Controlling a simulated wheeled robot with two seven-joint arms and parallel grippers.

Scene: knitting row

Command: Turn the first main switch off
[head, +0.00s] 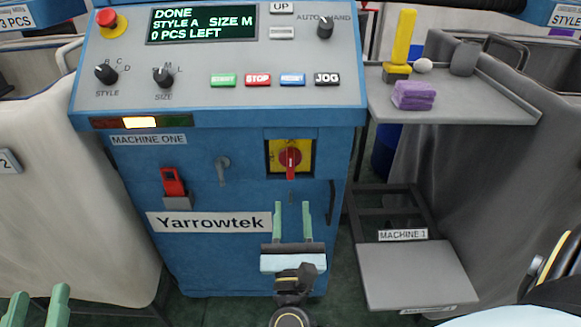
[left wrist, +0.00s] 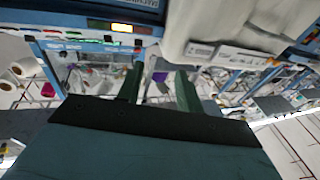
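The main switch (head: 290,160) of machine one is a red rotary handle on a yellow plate, set in the blue front panel, and its handle stands upright. My right gripper (head: 292,206) is open and empty, its two green fingers pointing up just below the switch in the picture, apart from the handle. My left gripper (head: 37,294) shows at the bottom left corner, well away from the switch. In the left wrist view my left gripper (left wrist: 158,72) is open with nothing between its fingers.
The control panel (head: 215,50) above shows "DONE" and has a red emergency button (head: 106,17). A red-handled part (head: 173,182) and a grey lever (head: 222,166) are left of the switch.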

